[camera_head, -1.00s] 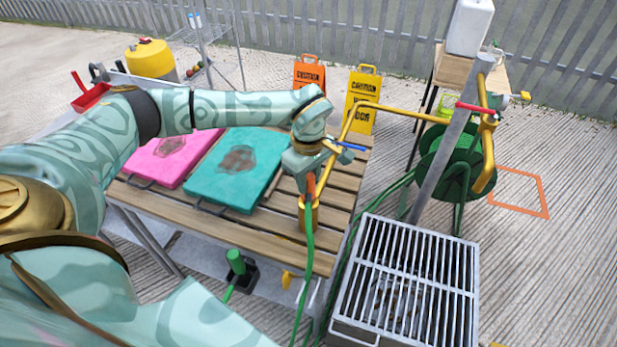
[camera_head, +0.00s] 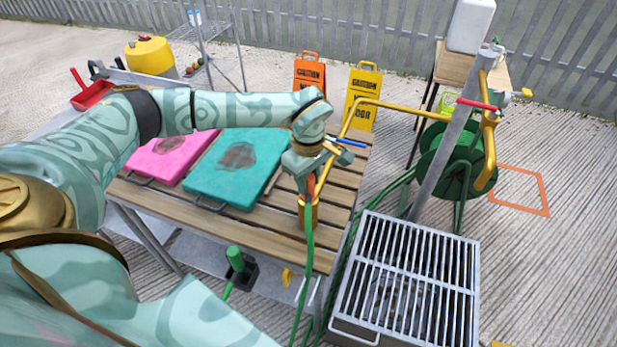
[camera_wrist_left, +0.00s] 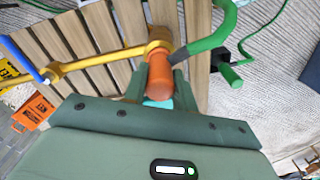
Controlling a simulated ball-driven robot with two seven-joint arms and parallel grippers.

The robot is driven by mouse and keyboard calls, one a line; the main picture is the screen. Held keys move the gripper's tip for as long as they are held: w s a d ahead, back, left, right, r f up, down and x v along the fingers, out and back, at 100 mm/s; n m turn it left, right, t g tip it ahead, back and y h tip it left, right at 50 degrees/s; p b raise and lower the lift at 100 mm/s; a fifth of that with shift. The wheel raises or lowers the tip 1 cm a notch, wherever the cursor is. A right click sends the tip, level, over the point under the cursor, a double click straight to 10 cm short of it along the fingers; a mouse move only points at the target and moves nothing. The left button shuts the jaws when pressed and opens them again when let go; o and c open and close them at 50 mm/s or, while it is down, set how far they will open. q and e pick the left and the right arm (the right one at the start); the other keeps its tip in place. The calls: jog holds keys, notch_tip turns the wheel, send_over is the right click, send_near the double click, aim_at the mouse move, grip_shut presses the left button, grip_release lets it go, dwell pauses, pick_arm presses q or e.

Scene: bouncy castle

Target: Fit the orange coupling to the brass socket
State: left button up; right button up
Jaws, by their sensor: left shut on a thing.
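The orange coupling (camera_head: 311,186) is on the end of the green hose (camera_head: 309,250). My left gripper (camera_head: 308,178) is shut on it over the slatted bench. In the left wrist view, the orange coupling (camera_wrist_left: 159,78) sits between my gripper's fingers (camera_wrist_left: 160,88). My right gripper is out of view.
A brass pipe (camera_head: 390,107) with a blue lever (camera_head: 351,142) runs close beside my gripper. Teal (camera_head: 240,190) and pink (camera_head: 165,158) pads lie on the bench (camera_head: 235,228) to the left. A metal grate (camera_head: 405,280) stands at the front right.

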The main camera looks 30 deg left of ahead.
pick_arm(q)
jog(key=shift+f, duration=0.55)
jog(key=o, duration=1)
jog(key=shift+r, duration=0.1)
